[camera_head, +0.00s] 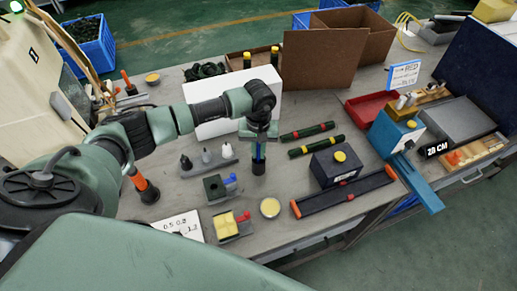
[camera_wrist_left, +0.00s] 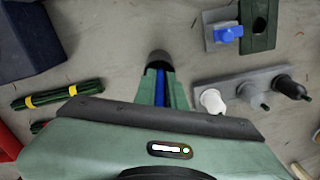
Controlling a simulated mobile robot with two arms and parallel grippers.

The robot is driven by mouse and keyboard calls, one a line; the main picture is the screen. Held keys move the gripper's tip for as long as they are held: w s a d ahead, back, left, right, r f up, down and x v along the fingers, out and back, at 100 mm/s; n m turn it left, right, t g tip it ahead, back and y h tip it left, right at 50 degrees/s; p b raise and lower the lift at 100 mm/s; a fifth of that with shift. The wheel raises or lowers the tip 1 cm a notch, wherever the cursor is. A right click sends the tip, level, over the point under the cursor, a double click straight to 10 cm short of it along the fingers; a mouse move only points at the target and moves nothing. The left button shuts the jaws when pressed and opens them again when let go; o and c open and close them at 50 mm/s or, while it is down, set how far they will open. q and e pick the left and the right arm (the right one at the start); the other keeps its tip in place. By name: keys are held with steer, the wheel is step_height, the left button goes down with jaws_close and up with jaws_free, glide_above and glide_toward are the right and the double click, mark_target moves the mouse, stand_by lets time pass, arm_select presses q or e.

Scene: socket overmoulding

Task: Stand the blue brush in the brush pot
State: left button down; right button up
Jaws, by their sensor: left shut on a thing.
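My left gripper (camera_head: 259,141) points down over the middle of the table. It is shut on the blue brush (camera_head: 259,152), which hangs upright below the fingers. In the left wrist view the blue brush (camera_wrist_left: 160,88) shows as a strip between the two green fingers (camera_wrist_left: 161,92). A small dark cup, which looks like the brush pot (camera_head: 258,168), is at the brush's lower end; it also shows beyond the fingertips in the left wrist view (camera_wrist_left: 159,60). The brush's lower tip is hidden, so I cannot tell how deep it sits. My right gripper is out of view.
A grey holder with small bottles (camera_head: 207,161) stands left of the pot. A dark block with a blue clip (camera_head: 219,186) and a round tin (camera_head: 270,207) are nearer. Green rolls (camera_head: 315,146) and a dark blue box (camera_head: 335,165) lie right. A white box (camera_head: 235,112) stands behind.

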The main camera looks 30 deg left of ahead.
arm_select(q)
steer(key=shift+f+b, duration=0.3)
steer(key=shift+b, duration=0.05)
steer(key=c, duration=1.5)
jaws_free()
steer(key=shift+r, duration=0.1)
steer(key=shift+r, duration=0.1)
steer(key=shift+r+p, duration=0.25)
steer(key=shift+p, duration=0.2)
step_height(320, 180, up, 10)
steer(key=b, duration=0.4)
steer(key=shift+r, duration=0.85)
